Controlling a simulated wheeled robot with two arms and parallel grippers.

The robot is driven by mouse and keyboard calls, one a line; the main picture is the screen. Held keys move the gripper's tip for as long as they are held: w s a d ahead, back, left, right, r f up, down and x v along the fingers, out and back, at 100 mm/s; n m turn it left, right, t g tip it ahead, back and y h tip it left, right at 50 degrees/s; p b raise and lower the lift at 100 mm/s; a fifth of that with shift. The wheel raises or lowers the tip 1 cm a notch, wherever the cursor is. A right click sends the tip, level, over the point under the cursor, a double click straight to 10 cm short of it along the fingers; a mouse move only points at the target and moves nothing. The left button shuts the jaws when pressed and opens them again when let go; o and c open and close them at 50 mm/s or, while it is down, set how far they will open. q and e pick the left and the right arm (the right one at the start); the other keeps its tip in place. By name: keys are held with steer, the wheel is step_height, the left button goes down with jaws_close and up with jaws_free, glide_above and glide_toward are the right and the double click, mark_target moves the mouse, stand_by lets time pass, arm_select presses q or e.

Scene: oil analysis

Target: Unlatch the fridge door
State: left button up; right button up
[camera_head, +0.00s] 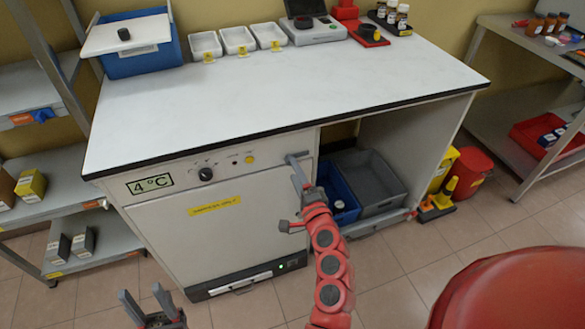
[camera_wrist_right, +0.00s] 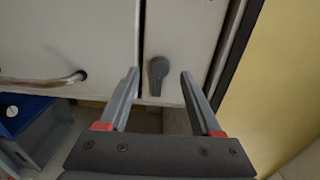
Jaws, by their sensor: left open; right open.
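The white fridge (camera_head: 215,235) is built in under the counter, with a 4 °C display and a yellow strip on its front; its door looks shut. In the right wrist view, a dark grey latch (camera_wrist_right: 158,75) sits on the narrow panel beside the door and lies between the fingers of my right gripper (camera_wrist_right: 158,78). The fingers are open and do not appear to touch it. The curved metal door handle (camera_wrist_right: 45,80) is left of them. In the head view, my right gripper (camera_head: 289,192) is at the fridge's right edge and hides part of it. My left gripper (camera_head: 143,298) is open and empty, low in front of the fridge.
The counter (camera_head: 290,90) overhangs the fridge, with white trays, a blue box and a scale at its back. A blue crate (camera_head: 337,183) and a grey crate (camera_head: 370,178) stand right of the fridge. Shelves (camera_head: 95,235) are at the left. A red round object (camera_head: 520,290) fills the lower right.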

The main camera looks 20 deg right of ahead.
steer(key=s, duration=1.4)
steer(key=shift+d+p, duration=0.25)
steer(key=shift+p, duration=0.05)
